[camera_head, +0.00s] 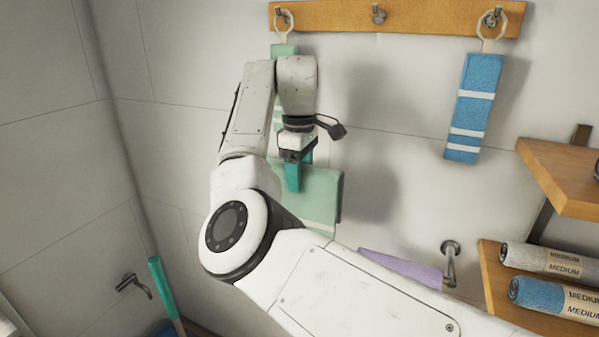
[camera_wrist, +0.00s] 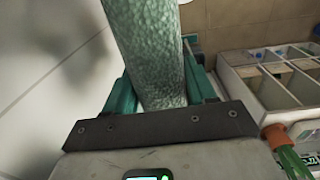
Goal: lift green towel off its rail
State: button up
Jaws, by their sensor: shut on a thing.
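A pale green towel (camera_head: 322,195) with a light stripe near its lower edge shows beside and below my gripper (camera_head: 292,177) in the head view. My gripper points down, shut on this green towel. In the wrist view the textured green cloth (camera_wrist: 150,45) runs up from between the teal fingers of my gripper (camera_wrist: 160,92). My arm hides part of the towel in the head view. No rail shows under the green towel, so I cannot tell whether it touches one. A wall bracket (camera_head: 451,262) stands at the lower right, by a purple towel (camera_head: 403,268).
A wooden hook board (camera_head: 340,17) holds a narrow green towel (camera_head: 283,50) behind my arm and a blue towel (camera_head: 474,105) at right. Wooden shelves (camera_head: 560,178) with rolled towels (camera_head: 548,260) stand at right. The wrist view shows a white divided tray (camera_wrist: 245,95).

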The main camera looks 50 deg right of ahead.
aim_at(322, 189)
jog(key=shift+s+r, duration=0.1)
jog(key=s+p, duration=0.2)
jog(key=p, duration=0.1)
jog(key=s+a+p, duration=0.1)
jog(key=s+p, duration=0.2)
jog(key=s+a+p, duration=0.1)
jog(key=s+p, duration=0.2)
jog(key=shift+s+a+r, duration=0.1)
jog(key=shift+a+r, duration=0.05)
jog(key=shift+a, duration=0.1)
jog(key=shift+s+a+p, duration=0.15)
jog(key=shift+s+p, duration=0.4)
jog(key=shift+s+f, duration=0.1)
jog(key=shift+f, duration=0.15)
